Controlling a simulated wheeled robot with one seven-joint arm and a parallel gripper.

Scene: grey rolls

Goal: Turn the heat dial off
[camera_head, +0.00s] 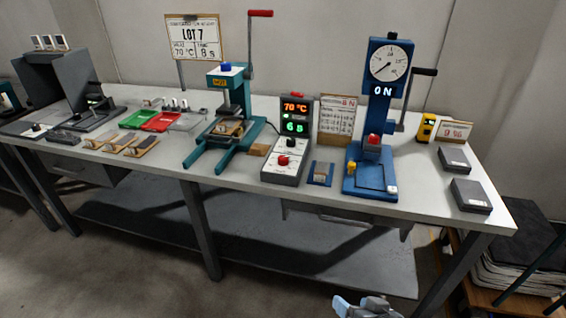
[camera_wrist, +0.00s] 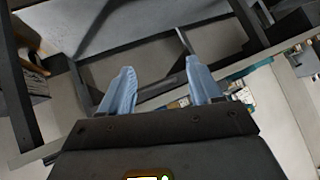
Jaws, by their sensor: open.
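A dark control box (camera_head: 285,150) stands on the table right of the teal press. Its upper display reads 70 °C in orange and its lower display shows green digits, perhaps 68. The labels and pointer marks are too small to read, so I cannot tell which is the heat dial. My gripper (camera_head: 366,306) is low at the bottom edge, in front of and below the table, well apart from the box. In the wrist view my gripper (camera_wrist: 160,76) has its pale blue fingers spread and empty.
The teal press (camera_head: 232,115) stands left of the box and the blue gauge press (camera_head: 376,130), lit ON, right of it. The table's front edge (camera_head: 330,193) lies between my gripper and the box.

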